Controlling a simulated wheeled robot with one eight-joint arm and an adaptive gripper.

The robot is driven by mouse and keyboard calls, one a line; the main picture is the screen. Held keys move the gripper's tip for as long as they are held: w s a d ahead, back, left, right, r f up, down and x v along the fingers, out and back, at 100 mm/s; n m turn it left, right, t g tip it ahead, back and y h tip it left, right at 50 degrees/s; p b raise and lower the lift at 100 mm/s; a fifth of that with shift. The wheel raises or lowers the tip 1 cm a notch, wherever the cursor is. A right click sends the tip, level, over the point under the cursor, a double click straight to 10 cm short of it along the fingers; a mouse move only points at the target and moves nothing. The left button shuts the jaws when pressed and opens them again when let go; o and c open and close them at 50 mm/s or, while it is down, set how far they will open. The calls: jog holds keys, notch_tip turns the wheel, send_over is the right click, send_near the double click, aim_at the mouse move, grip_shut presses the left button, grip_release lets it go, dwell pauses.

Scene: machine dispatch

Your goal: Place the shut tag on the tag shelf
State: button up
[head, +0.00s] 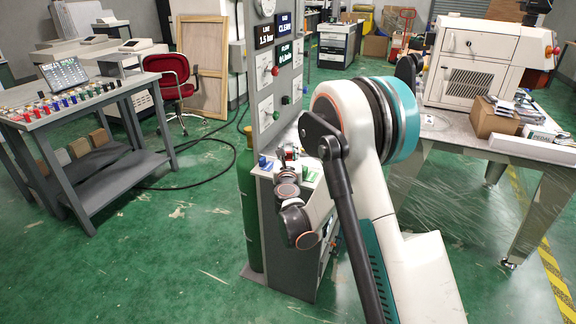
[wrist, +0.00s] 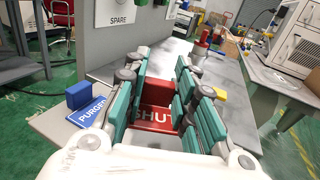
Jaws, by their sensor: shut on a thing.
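My gripper (wrist: 158,88) is shut on the red shut tag (wrist: 155,118), whose white letters "SHUT" show between the teal fingers in the wrist view. The tag shelf (wrist: 55,122) is the pale ledge at the foot of the grey panel. A blue tag lettered "PURGED" (wrist: 88,112) sits on it, left of my gripper. My gripper is over or close to the shelf; I cannot tell whether the tag touches it. In the head view the gripper (head: 289,158) is small and partly hidden by my arm, above the shelf (head: 262,171).
The grey panel (head: 268,100) with gauges and displays rises behind the shelf. A yellow item (wrist: 220,94) lies right of my fingers. A bench (head: 60,115) with several coloured items stands left, and a worktable (head: 455,135) with a white machine (head: 480,65) right. Green floor is open at front left.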

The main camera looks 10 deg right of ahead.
aim_at(288, 159)
notch_tip(288, 159, down, 4)
jog(key=shift+b, duration=0.7)
jog(key=shift+r, duration=0.1)
jog(key=o, duration=0.4)
